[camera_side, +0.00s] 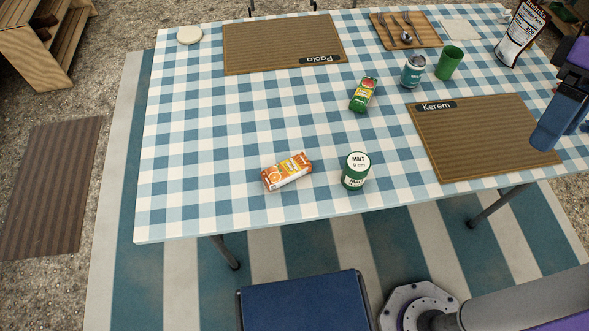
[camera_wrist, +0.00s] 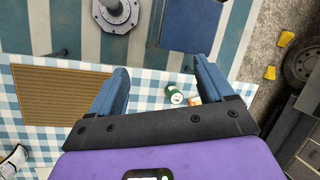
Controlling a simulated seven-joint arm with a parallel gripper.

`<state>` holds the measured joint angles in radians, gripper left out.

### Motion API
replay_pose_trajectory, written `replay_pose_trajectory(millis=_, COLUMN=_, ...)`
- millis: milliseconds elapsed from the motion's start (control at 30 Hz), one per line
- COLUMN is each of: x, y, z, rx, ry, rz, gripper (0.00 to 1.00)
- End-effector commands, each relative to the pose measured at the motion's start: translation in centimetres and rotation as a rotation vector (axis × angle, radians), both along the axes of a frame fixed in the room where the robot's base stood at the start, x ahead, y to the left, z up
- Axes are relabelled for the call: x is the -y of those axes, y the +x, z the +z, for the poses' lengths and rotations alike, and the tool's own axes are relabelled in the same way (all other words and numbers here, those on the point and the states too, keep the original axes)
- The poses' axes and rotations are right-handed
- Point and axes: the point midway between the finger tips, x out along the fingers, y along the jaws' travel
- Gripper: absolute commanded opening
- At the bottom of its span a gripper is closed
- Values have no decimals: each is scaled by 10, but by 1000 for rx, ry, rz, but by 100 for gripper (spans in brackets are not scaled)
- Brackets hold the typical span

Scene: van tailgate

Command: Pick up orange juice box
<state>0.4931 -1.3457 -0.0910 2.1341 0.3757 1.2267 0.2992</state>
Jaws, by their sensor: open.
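The orange juice box (camera_side: 287,171) lies on its side on the blue-and-white checked table, near its front edge in the side view. It is orange and white with an orange picture. In the wrist view it shows small and partly hidden (camera_wrist: 195,98) behind my gripper's body. My gripper (camera_side: 553,131) is at the right edge of the side view, above the placemat marked Kerem and far from the box. In the wrist view its two blue fingers (camera_wrist: 162,86) are spread apart with nothing held between them.
A green malt can (camera_side: 355,171) stands just right of the box. A green juice box (camera_side: 363,95), a blue-grey can (camera_side: 413,72) and a green cup (camera_side: 449,63) are farther back. The Kerem placemat (camera_side: 480,140) lies right. The table left of the box is clear.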

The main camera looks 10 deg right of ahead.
Motion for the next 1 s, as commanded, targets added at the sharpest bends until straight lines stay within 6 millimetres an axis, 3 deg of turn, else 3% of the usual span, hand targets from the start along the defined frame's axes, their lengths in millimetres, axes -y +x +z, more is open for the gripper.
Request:
replay_pose_trajectory(millis=300, x=-75, y=62, z=2, rx=-287, ry=19, rz=-451, gripper=81)
replay_pose_trajectory(millis=600, x=-132, y=136, z=1, rx=-577, ry=58, rz=-849, gripper=81)
replay_pose_trajectory(millis=800, x=-156, y=186, z=-2, rx=-769, ry=96, rz=-1075, gripper=81)
replay_pose_trajectory(millis=1000, x=-165, y=223, z=-5, rx=-909, ry=131, rz=-1224, gripper=81)
